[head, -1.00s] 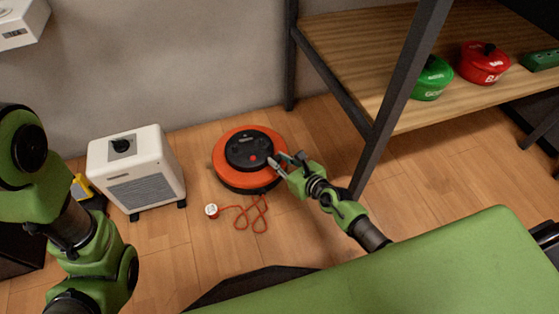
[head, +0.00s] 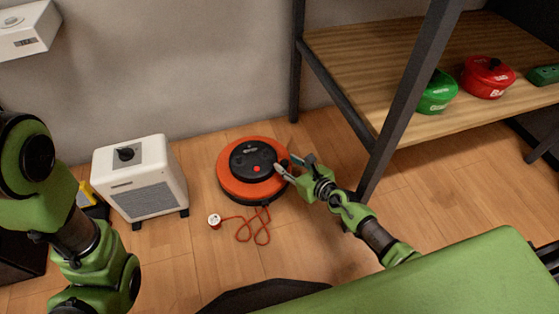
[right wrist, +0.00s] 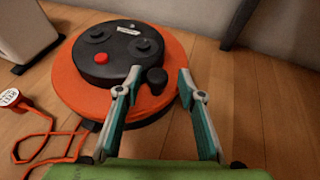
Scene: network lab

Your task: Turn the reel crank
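An orange cable reel (head: 233,183) with a black hub (head: 250,158) and a red button lies flat on the wooden floor near the wall. In the right wrist view, the reel (right wrist: 70,92) shows a black crank knob (right wrist: 156,76) near the hub's right edge. My right gripper (head: 284,165) is at the reel's right side. In the right wrist view its two fingers (right wrist: 160,78) are apart, one on each side of the knob; I cannot tell whether they touch it. My left arm is at the left edge, and its gripper is not visible.
An orange cord (head: 250,225) with a plug (head: 214,221) lies in front of the reel. A white heater (head: 145,180) stands to the left. A shelf's black post (head: 408,95) is close to my right arm, with red (head: 487,78) and green (head: 438,93) pots on the shelf.

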